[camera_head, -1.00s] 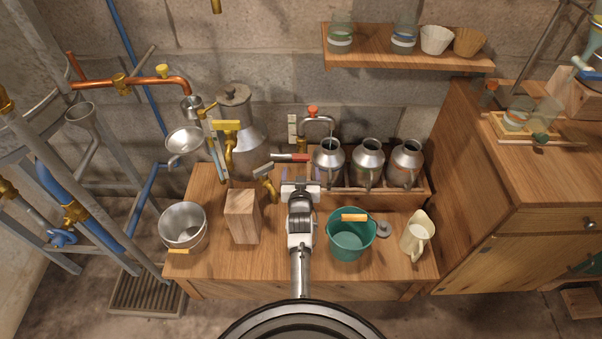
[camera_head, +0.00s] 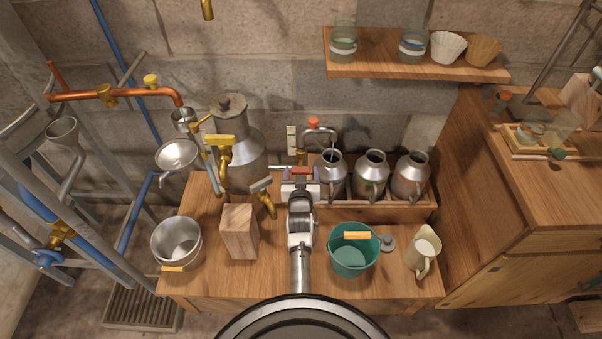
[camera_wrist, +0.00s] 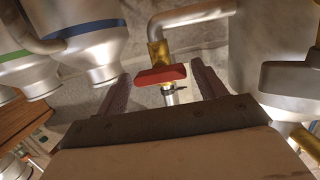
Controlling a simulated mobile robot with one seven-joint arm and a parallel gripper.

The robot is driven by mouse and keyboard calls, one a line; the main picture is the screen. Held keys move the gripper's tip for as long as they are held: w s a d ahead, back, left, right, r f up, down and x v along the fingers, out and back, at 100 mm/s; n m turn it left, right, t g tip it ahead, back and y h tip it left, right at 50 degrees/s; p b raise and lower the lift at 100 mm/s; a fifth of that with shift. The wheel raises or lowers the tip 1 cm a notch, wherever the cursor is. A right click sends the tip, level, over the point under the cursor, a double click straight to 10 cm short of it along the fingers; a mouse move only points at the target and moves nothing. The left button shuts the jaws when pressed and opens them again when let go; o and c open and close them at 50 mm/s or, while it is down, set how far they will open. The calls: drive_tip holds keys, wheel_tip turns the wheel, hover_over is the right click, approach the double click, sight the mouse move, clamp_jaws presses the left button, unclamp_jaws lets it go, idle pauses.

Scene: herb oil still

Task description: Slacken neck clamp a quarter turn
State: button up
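My gripper (camera_head: 300,175) reaches to the back of the low bench; its two fingers stand apart in the wrist view (camera_wrist: 160,90). A red handle (camera_wrist: 161,75) on a brass fitting (camera_wrist: 157,53) shows in the gap between the fingers, with space visible on both sides. The same red handle (camera_head: 301,170) shows at the fingertips in the head view. A metal pipe (camera_wrist: 190,15) leads from the fitting toward the large still pot (camera_head: 240,145), left of my gripper. No part is clearly recognisable as a neck clamp.
Metal cans (camera_head: 372,173) stand close right of my gripper. A brass tap (camera_head: 265,200) and a wooden block (camera_head: 239,232) are close left. A teal bucket (camera_head: 354,252) and a cream jug (camera_head: 424,252) stand right, a steel pail (camera_head: 177,244) at left.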

drive_tip(key=c, duration=0.8)
drive_tip(key=shift+f+n+h+b, duration=0.25)
drive_tip(key=shift+n+h+b, duration=0.05)
drive_tip(key=shift+n+b, duration=0.7)
drive_tip(key=shift+r+n+h, duration=0.3)
drive_tip(key=shift+n, duration=0.2)
drive_tip(key=shift+a+f+b, duration=0.1)
drive_tip(key=shift+b, duration=0.25)
drive_tip(key=shift+f+n+b, duration=0.15)
drive_tip(key=shift+n+b, duration=0.25)
drive_tip(key=shift+b, duration=0.05)
drive_tip(key=shift+n+b, duration=0.6)
drive_tip(key=shift+n, duration=0.2)
drive_tip(key=shift+r+n+h, duration=0.25)
drive_tip(key=shift+n+h, duration=0.05)
drive_tip(key=shift+h, duration=0.1)
